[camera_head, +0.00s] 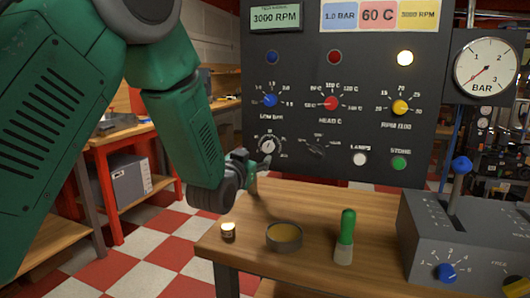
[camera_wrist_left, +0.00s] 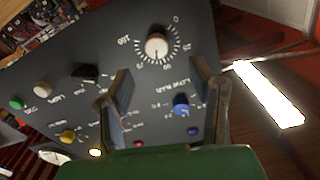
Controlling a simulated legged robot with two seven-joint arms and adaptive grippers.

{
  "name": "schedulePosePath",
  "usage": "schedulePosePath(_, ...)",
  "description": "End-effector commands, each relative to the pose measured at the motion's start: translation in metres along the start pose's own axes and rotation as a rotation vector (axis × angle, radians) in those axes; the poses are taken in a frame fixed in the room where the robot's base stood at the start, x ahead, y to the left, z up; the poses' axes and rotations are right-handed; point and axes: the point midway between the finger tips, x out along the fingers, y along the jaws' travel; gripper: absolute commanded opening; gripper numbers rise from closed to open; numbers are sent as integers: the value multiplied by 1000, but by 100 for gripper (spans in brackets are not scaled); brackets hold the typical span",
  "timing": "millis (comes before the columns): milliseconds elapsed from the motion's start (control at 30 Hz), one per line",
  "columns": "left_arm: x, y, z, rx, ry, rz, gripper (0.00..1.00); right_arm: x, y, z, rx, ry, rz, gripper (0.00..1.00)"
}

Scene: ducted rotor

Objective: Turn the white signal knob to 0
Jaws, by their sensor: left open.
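The white signal knob (camera_head: 268,146) sits on the dark control panel (camera_head: 310,110), at the lower left of its dials. In the left wrist view the white knob (camera_wrist_left: 156,47) lies ahead of the fingers, with a printed scale around it and the 0 at its upper right. Its pointer is too small to read. My left gripper (camera_head: 248,168) is just below and left of the knob in the head view. My right gripper is not in view.
A blue knob (camera_wrist_left: 181,105) and a dark switch (camera_wrist_left: 84,71) flank the white knob.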

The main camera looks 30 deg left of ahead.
Motion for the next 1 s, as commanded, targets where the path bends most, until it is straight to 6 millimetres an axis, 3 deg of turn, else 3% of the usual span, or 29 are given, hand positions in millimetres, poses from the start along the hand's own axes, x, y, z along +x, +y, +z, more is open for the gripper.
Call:
schedulePosePath(200,44,2,-1,2,4,0,50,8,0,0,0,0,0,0)
schedulePosePath(400,70,0,0,1,2,0,50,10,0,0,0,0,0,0)
schedulePosePath(800,78,0,0,0,0,0,50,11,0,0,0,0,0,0)
schedulePosePath(867,78,0,0,0,0,0,32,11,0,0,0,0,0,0)
schedulePosePath(933,77,0,-1,1,0,0,7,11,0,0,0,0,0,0)
schedulePosePath(967,77,0,-1,1,1,0,0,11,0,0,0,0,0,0)
schedulePosePath(1000,77,0,-1,1,1,0,0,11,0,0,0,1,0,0)
